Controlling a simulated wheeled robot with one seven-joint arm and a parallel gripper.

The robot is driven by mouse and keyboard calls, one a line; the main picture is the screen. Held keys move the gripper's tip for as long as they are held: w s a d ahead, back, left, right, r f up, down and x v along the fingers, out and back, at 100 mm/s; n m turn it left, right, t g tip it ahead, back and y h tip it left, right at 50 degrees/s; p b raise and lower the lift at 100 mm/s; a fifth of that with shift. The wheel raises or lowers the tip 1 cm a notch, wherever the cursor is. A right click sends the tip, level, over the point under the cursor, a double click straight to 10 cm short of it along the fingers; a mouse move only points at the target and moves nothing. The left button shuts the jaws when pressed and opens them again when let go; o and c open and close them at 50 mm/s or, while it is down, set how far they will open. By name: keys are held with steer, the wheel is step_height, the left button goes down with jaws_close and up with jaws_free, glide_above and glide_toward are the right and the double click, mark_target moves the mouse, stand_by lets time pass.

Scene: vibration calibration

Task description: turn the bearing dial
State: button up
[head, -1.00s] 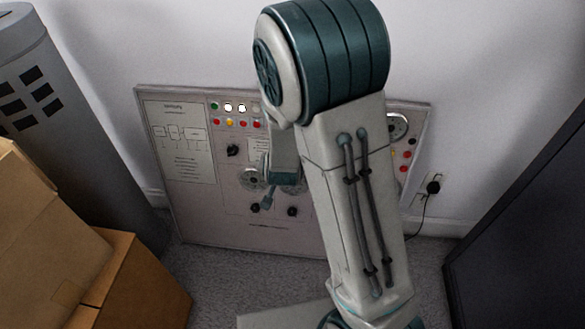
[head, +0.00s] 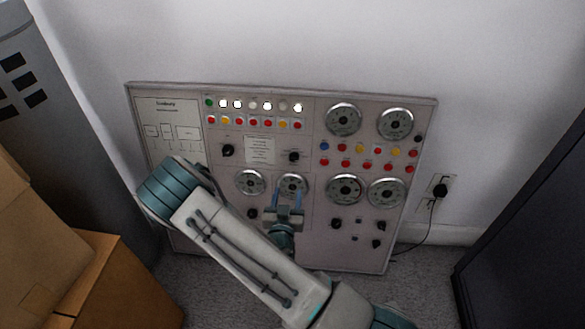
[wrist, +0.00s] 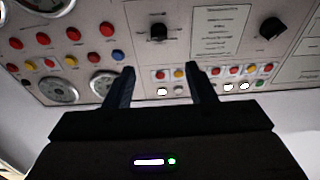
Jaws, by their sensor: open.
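A grey control panel (head: 313,240) leans against the wall, with round gauges and black knobs. Its labels are too small to read, so I cannot tell which control is the bearing dial. In the head view, one black knob (head: 293,157) sits just above my gripper (head: 288,194), and another knob (head: 228,150) is to its left. My gripper is open and empty, its fingers over the lower part of a middle gauge (head: 292,183); contact cannot be told. In the wrist view the panel appears upside down, with the knob (wrist: 158,32) beyond and between my fingertips (wrist: 160,68).
Cardboard boxes (head: 95,270) and a grey cylinder (head: 40,95) stand at the left. A dark cabinet (head: 530,230) is at the right. A plug (head: 440,190) with a cable is in the wall outlet beside the panel. My arm covers the panel's lower left.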

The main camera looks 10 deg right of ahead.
mark_target(293, 161)
steer(key=x, duration=1.3)
steer(key=shift+d+b, duration=0.1)
steer(key=shift+b, duration=0.25)
steer(key=c, duration=1)
